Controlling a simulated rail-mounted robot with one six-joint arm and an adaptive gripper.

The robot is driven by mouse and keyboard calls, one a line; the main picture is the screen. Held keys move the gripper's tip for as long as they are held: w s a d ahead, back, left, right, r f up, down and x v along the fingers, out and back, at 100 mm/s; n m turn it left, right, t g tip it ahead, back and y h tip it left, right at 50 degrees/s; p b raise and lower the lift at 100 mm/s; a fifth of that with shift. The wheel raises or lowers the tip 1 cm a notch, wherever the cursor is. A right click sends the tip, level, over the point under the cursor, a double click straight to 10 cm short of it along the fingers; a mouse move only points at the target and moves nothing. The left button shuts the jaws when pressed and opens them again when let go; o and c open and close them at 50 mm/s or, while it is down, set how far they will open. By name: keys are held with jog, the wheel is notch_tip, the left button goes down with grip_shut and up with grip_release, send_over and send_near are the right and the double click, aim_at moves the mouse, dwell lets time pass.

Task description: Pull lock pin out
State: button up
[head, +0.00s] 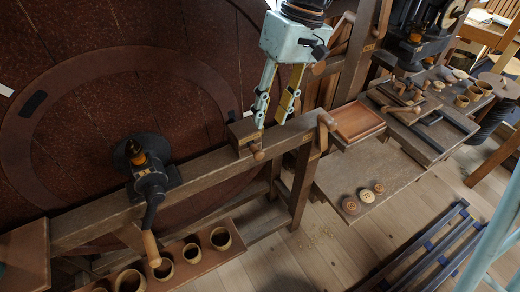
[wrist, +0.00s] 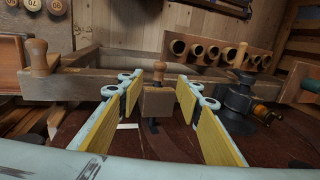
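A round-headed wooden pin (head: 257,152) sits at the front of a small wooden block (head: 243,132) on the long beam. In the wrist view the pin's head (wrist: 159,70) rises behind the block (wrist: 158,101), between my fingers. A second, larger wooden peg (head: 326,121) stands at the beam's right end; it also shows in the wrist view (wrist: 38,57). I cannot tell for certain which is the lock pin. My gripper (head: 271,119) is open, its yellow-padded fingers pointing down near the block. In the wrist view my gripper (wrist: 158,88) has clear gaps on both sides of the block.
A large dark-red disc (head: 90,90) stands behind the beam (head: 105,221). A black fitting with a wooden handle (head: 150,185) is at the left. Several cups (head: 220,239) sit in a rack below. A shallow tray (head: 356,121) and numbered discs (head: 366,196) lie right.

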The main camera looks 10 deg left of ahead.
aim_at(260, 151)
jog(key=b+x, duration=0.1)
jog(key=x, duration=1.1)
jog(key=shift+a+f, duration=0.1)
jog(key=shift+f, duration=0.15)
